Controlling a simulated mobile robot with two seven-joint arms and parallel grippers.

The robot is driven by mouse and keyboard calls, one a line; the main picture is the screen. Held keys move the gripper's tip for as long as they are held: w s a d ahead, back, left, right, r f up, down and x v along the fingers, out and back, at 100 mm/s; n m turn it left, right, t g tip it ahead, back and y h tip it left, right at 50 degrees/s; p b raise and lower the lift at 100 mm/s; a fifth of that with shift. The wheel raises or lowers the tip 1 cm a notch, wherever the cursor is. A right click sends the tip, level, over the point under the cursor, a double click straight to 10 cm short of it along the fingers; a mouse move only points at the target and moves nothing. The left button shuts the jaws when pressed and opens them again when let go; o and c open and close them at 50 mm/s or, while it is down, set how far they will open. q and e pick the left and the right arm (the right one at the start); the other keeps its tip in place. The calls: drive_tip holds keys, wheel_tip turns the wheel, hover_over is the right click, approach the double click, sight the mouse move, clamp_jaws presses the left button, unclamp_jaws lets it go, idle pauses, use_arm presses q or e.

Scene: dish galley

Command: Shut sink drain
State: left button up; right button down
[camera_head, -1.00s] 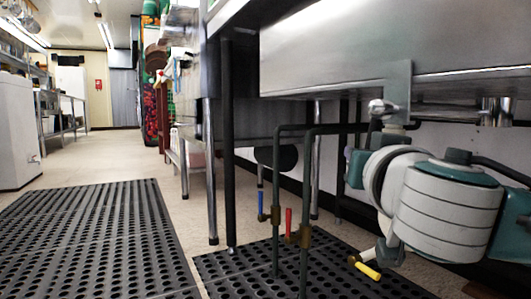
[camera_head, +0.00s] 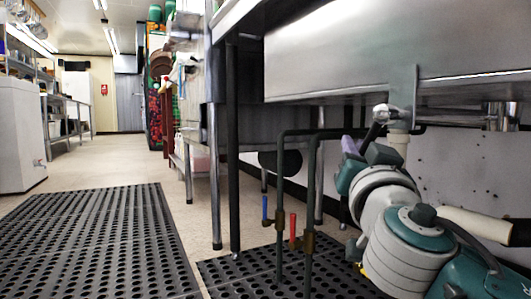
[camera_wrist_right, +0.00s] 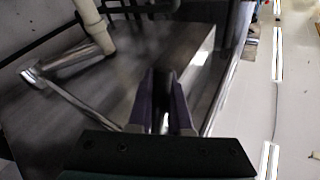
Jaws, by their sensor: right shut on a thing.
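The steel sink (camera_head: 400,45) fills the upper right of the head view. A metal drain fitting (camera_head: 381,112) and a pale drain pipe (camera_head: 398,141) sit under it. In the wrist view a thin metal drain lever (camera_wrist_right: 75,100) runs from a ring-like end towards my right gripper (camera_wrist_right: 162,115). The gripper's purple fingers are shut on the lever, though the exact contact is dark and blurred. In the head view my right gripper (camera_head: 350,146) is under the sink, below and left of the fitting, partly hidden by my wrist. My left gripper is not seen.
Dark vertical pipes with a blue-handled valve (camera_head: 265,208) and a red-handled valve (camera_head: 293,228) stand left of my right arm. A yellow handle (camera_head: 362,269) is mostly hidden behind it. Black perforated mats (camera_head: 95,240) cover the floor; the aisle at left is open.

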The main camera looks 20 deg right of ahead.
drive_tip(key=shift+w+r+m+t+h, duration=0.35)
drive_tip(key=shift+r+m+h, duration=0.1)
drive_tip(key=shift+m+h, duration=0.3)
drive_tip(key=shift+w+r+m+t+h, duration=0.3)
drive_tip(key=shift+r+m+t+h, duration=0.1)
drive_tip(key=shift+m+h, duration=0.3)
drive_tip(key=c, duration=0.8)
unclamp_jaws()
drive_tip(key=shift+a+r, duration=0.1)
drive_tip(key=shift+c, duration=0.2)
drive_tip(key=shift+s, duration=0.1)
drive_tip(key=p+v, duration=0.1)
drive_tip(key=v, duration=0.9)
drive_tip(key=shift+p, duration=0.4)
